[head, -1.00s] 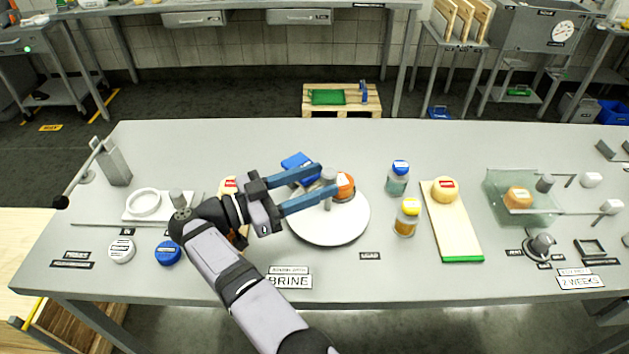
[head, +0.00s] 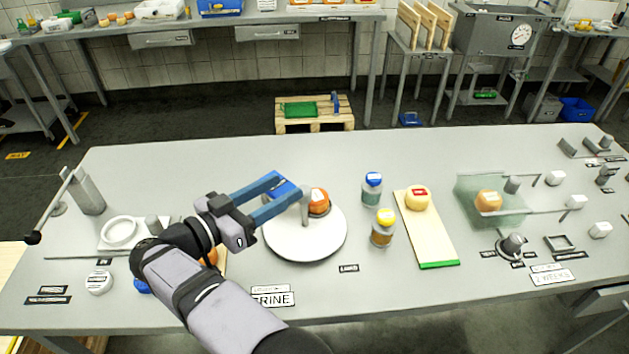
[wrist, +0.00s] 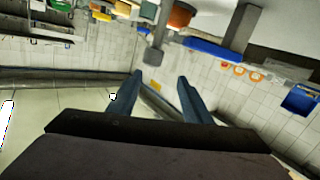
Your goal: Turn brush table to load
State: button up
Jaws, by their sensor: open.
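The brush table is a round white turntable (head: 300,250). An orange cheese wheel (head: 319,202) sits on its far right part, beside an upright grey post (head: 305,208). A label reading LOAD (head: 349,268) lies on the bench in front. My gripper (head: 288,187) is open, with blue fingers above the turntable's far left side. The nearer fingertip overlaps the post's top in the head view; contact cannot be told. The wrist view shows the spread, empty fingers (wrist: 160,95), with the post (wrist: 154,50) and the orange cheese (wrist: 181,14) beyond them. A blue block (head: 287,189) is partly hidden behind the fingers.
Two jars, blue-capped (head: 372,188) and yellow-capped (head: 383,228), stand right of the turntable. A board (head: 428,232) with a pale cheese (head: 418,197) lies farther right. A BRINE sign (head: 273,297) is in front. The bench behind the turntable is clear.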

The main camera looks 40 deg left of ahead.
aim_at(309, 187)
jog(key=shift+w+d+f+t+y+b, duration=0.25)
jog(key=shift+w+d+f+y+b, duration=0.2)
jog(key=shift+d+f+y+b, duration=0.25)
jog(key=shift+w+d+f+t+y+b, duration=0.25)
jog(key=shift+w+d+f+y+b, duration=0.2)
jog(key=shift+d+y+b, duration=0.3)
jog(key=shift+w+a+p, duration=0.2)
jog(key=shift+w+p, duration=0.15)
jog(key=shift+w, duration=1.45)
jog(key=shift+w+a+p, duration=0.15)
jog(key=shift+w+p, duration=0.15)
jog(key=shift+w, duration=1.5)
jog(key=shift+c, duration=0.4)
grip_shut()
